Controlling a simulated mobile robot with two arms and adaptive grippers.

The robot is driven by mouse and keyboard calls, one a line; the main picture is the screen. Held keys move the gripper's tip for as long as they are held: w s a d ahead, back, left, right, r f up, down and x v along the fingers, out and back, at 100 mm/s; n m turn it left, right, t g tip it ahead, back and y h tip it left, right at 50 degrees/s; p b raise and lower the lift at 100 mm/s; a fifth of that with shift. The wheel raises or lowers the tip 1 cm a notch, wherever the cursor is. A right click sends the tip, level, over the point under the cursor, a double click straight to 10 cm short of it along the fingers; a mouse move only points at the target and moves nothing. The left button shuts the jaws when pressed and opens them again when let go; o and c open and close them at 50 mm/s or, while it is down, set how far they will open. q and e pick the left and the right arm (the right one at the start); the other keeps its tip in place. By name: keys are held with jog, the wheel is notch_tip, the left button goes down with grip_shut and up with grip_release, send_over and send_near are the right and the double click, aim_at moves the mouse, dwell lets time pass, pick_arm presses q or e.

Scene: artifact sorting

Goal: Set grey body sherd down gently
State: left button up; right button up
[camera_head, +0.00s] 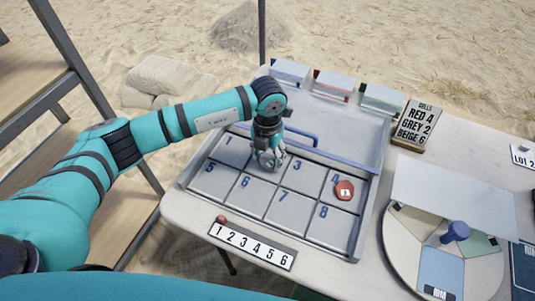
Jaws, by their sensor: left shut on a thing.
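My left gripper (268,160) points down over the cell between 1 and 3 of the numbered grey tray (212,182). It is shut on the grey body sherd, which is mostly hidden by the fingers and hard to tell from the grey tray. I cannot tell whether the sherd touches the cell floor. The cell's own number is covered by the gripper. A red sherd (345,190) with a white tag lies in cell 4. My right gripper is not in view.
A cells card (417,127) reads RED 4, GREY 2, BEIGE 6. Small boxes (333,86) line the tray's back. A blue bar handle (300,137) is near the gripper. A number strip (252,244) lies in front. A round sectored turntable (400,250) with a blue knob (456,231) stands right.

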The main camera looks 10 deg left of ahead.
aim_at(268, 161)
pick_arm(q)
jog(key=o, duration=0.6)
jog(key=shift+f, duration=0.15)
jog(key=shift+c, duration=0.2)
jog(key=o, duration=0.5)
jog(key=shift+c, duration=0.2)
notch_tip(268, 161, up, 12)
jog(key=b, duration=0.1)
jog(key=shift+r, duration=0.25)
